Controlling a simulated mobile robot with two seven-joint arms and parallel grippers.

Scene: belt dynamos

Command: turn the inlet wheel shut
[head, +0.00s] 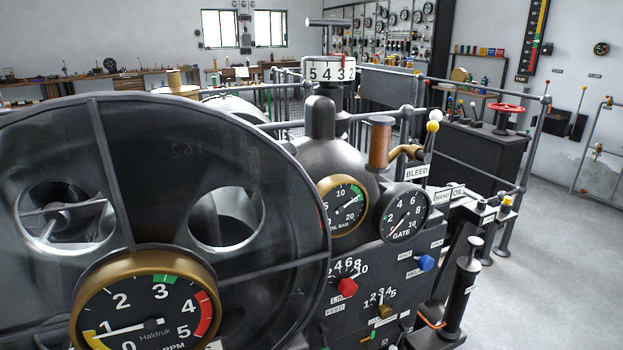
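A red handwheel (506,107) lies flat on a short post above a dark cabinet at the right, beyond the machine. It is the only red wheel in view, and I see no readable label on it, so I cannot tell for sure that it is the inlet wheel. A round gauge marked GATE (404,213) sits on the machine's front, its needle pointing to the lower left. Neither of my grippers is in view, and nothing is touching the red wheel.
A large dark round cover (150,190) with holes fills the left foreground. A brass RPM gauge (145,305) sits low before it, its needle near 1. A red knob (347,287), a blue knob (426,263) and railings crowd the machine. Grey floor (560,260) is clear at right.

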